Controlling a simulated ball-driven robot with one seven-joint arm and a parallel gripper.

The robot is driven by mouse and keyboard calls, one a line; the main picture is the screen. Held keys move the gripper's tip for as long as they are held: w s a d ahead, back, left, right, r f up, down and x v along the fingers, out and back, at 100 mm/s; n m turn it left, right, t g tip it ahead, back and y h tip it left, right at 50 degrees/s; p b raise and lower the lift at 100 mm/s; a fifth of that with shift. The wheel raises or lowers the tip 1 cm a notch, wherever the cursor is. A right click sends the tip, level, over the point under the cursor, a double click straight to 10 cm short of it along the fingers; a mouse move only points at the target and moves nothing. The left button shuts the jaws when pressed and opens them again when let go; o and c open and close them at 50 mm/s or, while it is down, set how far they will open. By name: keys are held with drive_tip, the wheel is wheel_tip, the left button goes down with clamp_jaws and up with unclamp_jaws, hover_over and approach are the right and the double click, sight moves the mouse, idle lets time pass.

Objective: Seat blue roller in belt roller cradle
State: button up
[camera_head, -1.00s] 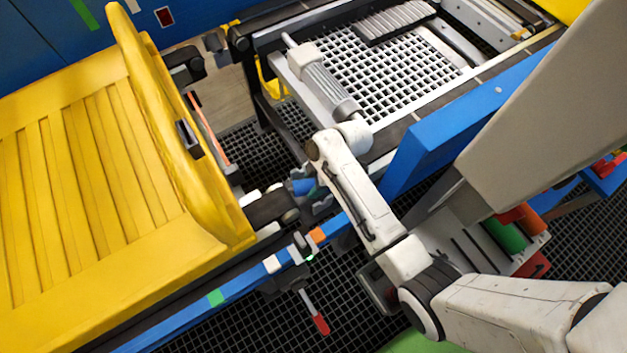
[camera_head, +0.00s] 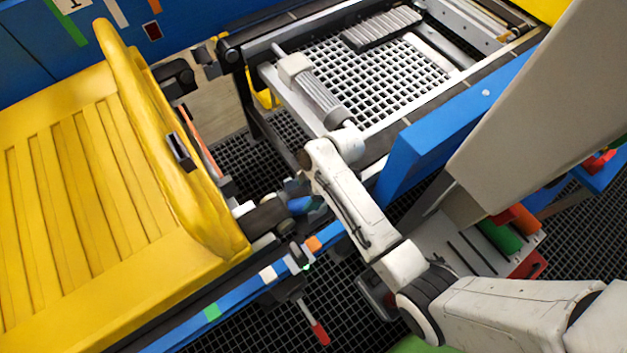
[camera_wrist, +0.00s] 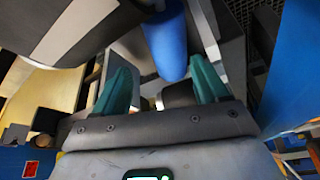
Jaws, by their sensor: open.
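The blue roller (camera_head: 299,204) lies in the gap between the yellow tray and the grid conveyor, close to the blue side rail. In the wrist view the roller (camera_wrist: 166,45) appears lengthwise between and ahead of the teal fingertips, with its rounded end toward me. Grey metal faces (camera_wrist: 215,35) stand beside it; these may belong to the cradle. I cannot tell whether the roller is seated. My gripper (camera_wrist: 159,64) is open, with space visible between each finger and the roller. In the head view my wrist mostly hides the gripper.
The yellow tray (camera_head: 75,285) fills the left. The grid conveyor (camera_head: 405,75) is behind my arm. A blue rail (camera_head: 235,300) with a red-tipped lever (camera_head: 319,333) runs in front. A grey rack (camera_head: 455,245) with green (camera_head: 497,235) and red-orange rollers stands at right.

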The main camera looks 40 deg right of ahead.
drive_tip(key=v, duration=1.2)
drive_tip(key=shift+r, duration=0.4)
